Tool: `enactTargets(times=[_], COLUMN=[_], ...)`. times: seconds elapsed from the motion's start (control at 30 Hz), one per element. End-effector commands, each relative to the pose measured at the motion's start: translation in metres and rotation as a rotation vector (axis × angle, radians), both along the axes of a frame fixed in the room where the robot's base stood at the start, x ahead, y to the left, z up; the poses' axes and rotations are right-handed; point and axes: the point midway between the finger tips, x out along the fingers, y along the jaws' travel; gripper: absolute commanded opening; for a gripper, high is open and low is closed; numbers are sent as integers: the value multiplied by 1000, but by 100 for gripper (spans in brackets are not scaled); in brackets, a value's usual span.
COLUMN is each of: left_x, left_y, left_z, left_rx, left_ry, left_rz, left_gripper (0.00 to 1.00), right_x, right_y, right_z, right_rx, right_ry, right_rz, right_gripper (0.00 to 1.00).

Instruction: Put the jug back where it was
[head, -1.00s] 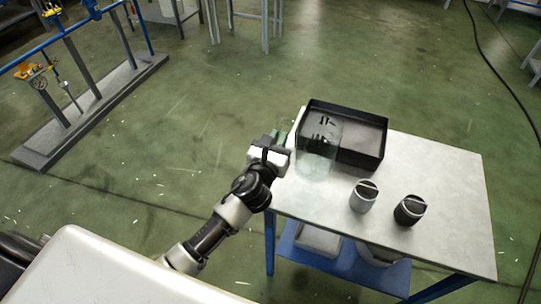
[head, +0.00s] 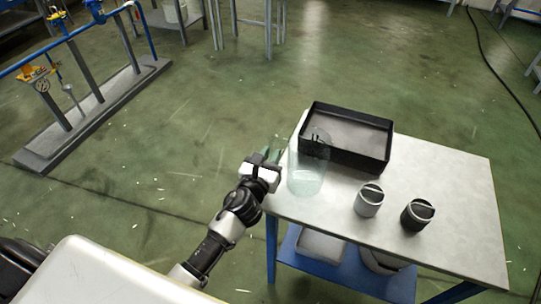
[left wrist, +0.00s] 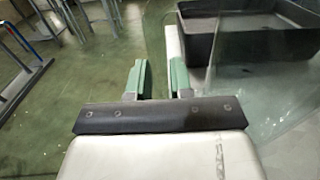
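The jug (head: 306,172) is clear glass and upright at the left edge of the white-topped table (head: 445,200), in front of the black tray's left end. Whether its base touches the table top is hard to tell. My left gripper (head: 268,163) is at the jug's left side and moves together with it. In the left wrist view the green finger pads (left wrist: 160,78) stand a small gap apart. The jug's wall (left wrist: 238,95) shows to their right; the part between the pads is too clear to make out. My right gripper is in neither view.
A black open tray (head: 375,160) sits at the back of the table. A grey canister (head: 369,200) and a black canister (head: 416,215) stand near the front. The table top's right part is clear. A lower blue shelf (head: 330,270) holds grey containers.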

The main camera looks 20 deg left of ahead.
Motion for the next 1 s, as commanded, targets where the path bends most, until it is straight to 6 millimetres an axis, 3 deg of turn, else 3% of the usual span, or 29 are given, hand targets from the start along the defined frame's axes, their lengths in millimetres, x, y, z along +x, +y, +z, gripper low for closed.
enactTargets(times=[0.03, 0.1, 0.47, 1.0], left_x=[0, 0, -2, -104], left_y=[0, 0, 0, 4], left_z=[0, 0, 3, 0], left_rx=[0, 0, 0, -1], left_ry=[0, 0, 1, 3], left_rz=[0, 0, 0, 0], left_gripper=[29, 39, 39, 39], right_x=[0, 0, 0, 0], right_y=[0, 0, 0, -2], right_z=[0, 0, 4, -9], right_rx=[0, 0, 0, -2], right_ry=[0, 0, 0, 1], right_rz=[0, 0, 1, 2], right_gripper=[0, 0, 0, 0])
